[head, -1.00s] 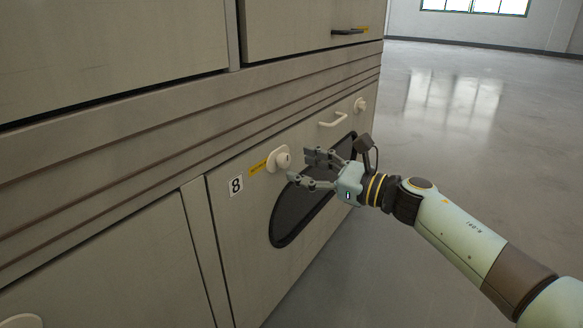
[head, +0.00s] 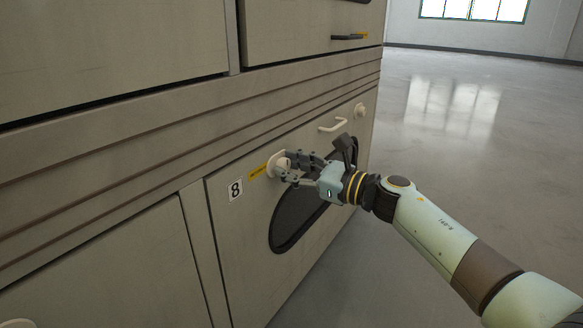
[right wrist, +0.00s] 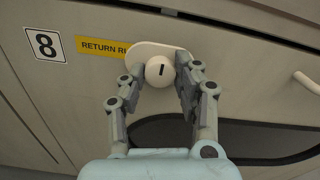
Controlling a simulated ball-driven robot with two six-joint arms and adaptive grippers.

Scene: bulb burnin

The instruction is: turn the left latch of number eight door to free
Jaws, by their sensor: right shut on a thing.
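The number eight door (head: 245,245) is a beige panel with a dark oval window and an "8" label (head: 235,189). Its left latch (head: 278,164) is a pale round knob on an oval plate, beside a yellow tag. In the right wrist view the knob (right wrist: 160,71) has a short dark mark, standing nearly upright with a slight tilt. My right gripper (head: 287,168) is shut on this knob, a finger on each side; it also shows in the right wrist view (right wrist: 160,80). The fingers partly hide the knob in the head view. My left gripper is not in view.
A pale handle (head: 333,125) and a second round latch (head: 360,110) are farther along the same door. Another door with a dark handle (head: 347,37) is above. The yellow tag (right wrist: 103,47) is partly covered by the latch plate. Open floor lies to the right.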

